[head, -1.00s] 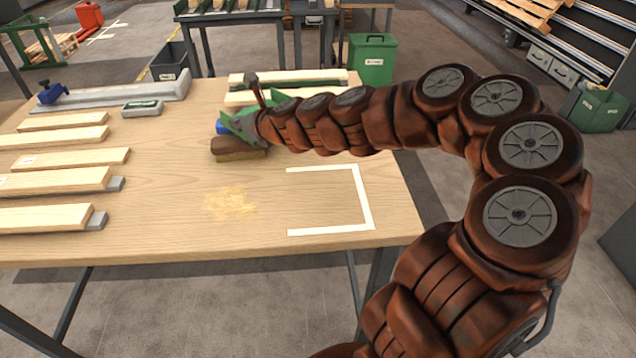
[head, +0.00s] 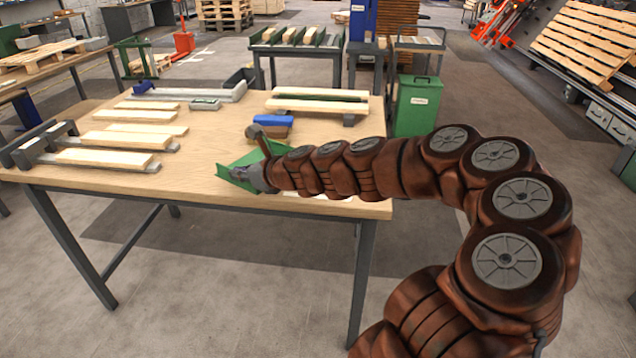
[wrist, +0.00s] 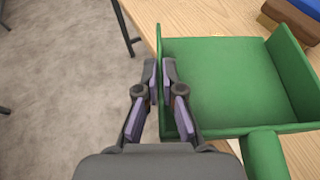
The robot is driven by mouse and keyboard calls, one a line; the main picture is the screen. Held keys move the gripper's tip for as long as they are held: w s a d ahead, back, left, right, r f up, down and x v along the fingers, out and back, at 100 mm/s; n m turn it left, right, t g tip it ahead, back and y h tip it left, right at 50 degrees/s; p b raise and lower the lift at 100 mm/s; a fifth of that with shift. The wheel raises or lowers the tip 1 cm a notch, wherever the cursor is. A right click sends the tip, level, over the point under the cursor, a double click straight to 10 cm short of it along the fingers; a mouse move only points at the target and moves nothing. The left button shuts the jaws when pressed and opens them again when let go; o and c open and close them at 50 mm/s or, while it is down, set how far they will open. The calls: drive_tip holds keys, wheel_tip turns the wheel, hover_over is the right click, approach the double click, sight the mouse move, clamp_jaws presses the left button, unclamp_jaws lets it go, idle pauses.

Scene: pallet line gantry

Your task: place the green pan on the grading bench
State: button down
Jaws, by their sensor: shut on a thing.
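The green pan (head: 238,172) is at the front part of the wooden grading bench (head: 205,182) in the head view. In the wrist view the pan (wrist: 235,85) is a shallow open scoop with raised side walls and a round green handle (wrist: 265,158). My gripper (wrist: 160,95) is shut on the pan's left wall; in the head view my gripper (head: 256,177) partly covers the pan. The pan looks level and lies across the bench's edge line in the wrist view. I cannot tell whether its underside touches the top.
A brown block (head: 270,133) and a blue item (head: 273,121) lie behind the pan. Several pale boards (head: 105,158) lie at the left, more (head: 318,105) at the back right. A green bin (head: 418,105) stands behind the bench. My arm hides the right front.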

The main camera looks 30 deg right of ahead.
drive_tip(key=s+d+f+n+g+y+b, duration=0.1)
drive_tip(key=s+d+n+g+y+b, duration=0.15)
drive_tip(key=s+d, duration=0.5)
drive_tip(key=s+d+f+n+g+y+b, duration=0.1)
drive_tip(key=s+d+n+y, duration=0.2)
drive_tip(key=s, duration=0.8)
drive_tip(key=shift+m+h, duration=0.25)
drive_tip(key=shift+h, duration=0.2)
drive_tip(key=w+d, duration=0.3)
drive_tip(key=w, duration=0.1)
drive_tip(key=w+d+f, duration=0.1)
drive_tip(key=w+d, duration=0.2)
drive_tip(key=w, duration=0.2)
drive_tip(key=w+d+p, duration=0.1)
drive_tip(key=w+d, duration=0.3)
drive_tip(key=shift+w+f, duration=0.15)
drive_tip(key=shift+f, duration=1.75)
drive_tip(key=shift+f, duration=0.1)
drive_tip(key=c, duration=1.3)
unclamp_jaws()
